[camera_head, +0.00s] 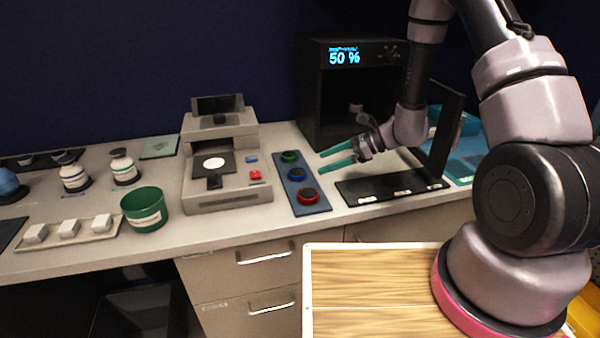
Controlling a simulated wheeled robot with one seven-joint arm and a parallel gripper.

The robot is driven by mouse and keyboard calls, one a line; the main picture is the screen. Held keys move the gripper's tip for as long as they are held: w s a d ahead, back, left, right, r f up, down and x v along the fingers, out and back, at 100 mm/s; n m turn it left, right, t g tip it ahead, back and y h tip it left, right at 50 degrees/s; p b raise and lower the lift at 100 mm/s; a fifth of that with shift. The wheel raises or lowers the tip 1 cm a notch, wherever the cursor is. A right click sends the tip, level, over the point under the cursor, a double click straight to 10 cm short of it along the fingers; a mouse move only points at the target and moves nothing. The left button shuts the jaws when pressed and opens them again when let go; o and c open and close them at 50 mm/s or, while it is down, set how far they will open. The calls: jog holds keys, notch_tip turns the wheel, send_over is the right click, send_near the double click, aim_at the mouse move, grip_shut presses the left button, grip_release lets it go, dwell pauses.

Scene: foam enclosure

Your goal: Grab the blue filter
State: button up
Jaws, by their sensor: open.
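A blue round piece (297,174), which looks like the blue filter, sits in the middle of a dark blue strip (313,208) on the counter. A green round piece (289,156) is behind it and a red round piece (307,195) is in front of it. My gripper (322,161) has two teal fingers, spread apart with nothing between them. The fingers point left, with their tips a little to the right of the blue piece and apart from it in the picture. Their height above the counter is hard to tell.
A black box (320,95) reading 50 % stands behind my gripper, its dark door (439,135) open to the right. A black plate (388,187) lies below the arm. A grey machine (228,180) stands left of the strip. A green cup (145,210) and bottles are farther left.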

aim_at(299, 171)
jog(key=x, duration=0.8)
jog(key=shift+w+f, duration=0.2)
jog(key=shift+w, duration=0.1)
jog(key=c, duration=1.4)
